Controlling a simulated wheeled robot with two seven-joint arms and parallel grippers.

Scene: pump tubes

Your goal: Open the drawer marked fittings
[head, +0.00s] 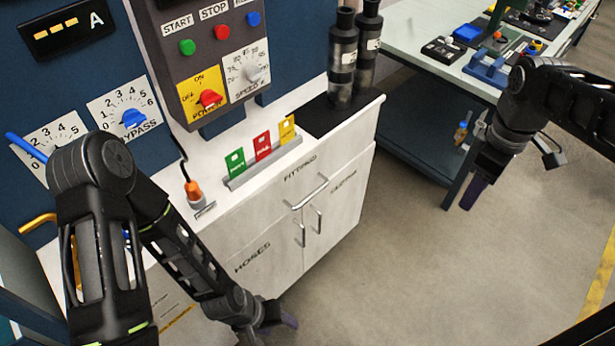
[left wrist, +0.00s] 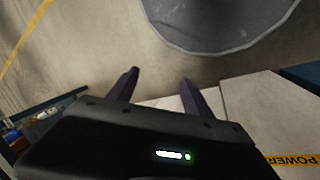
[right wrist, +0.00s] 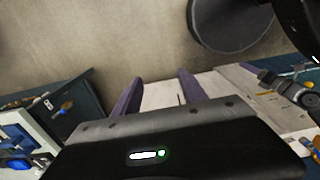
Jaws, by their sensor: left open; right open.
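The drawer marked fittings (head: 275,205) is in the upper front of the white cabinet in the head view. It looks shut, with a horizontal silver bar handle (head: 309,192) on its front. My left gripper (head: 288,322) is low in front of the cabinet, below the drawer and apart from its handle. In the left wrist view its two fingers (left wrist: 158,88) are spread with nothing between them. My right gripper (head: 474,190) hangs over open floor, well right of the drawer. In the right wrist view its fingers (right wrist: 156,92) are apart and empty.
Cabinet doors with two vertical handles (head: 309,228) are below the drawer, and a part marked hoses (head: 252,258) is lower left. Red, green and yellow tags (head: 263,147) and dark cylinders (head: 342,60) stand on top. A workbench (head: 425,50) is at the back right. Floor between is clear.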

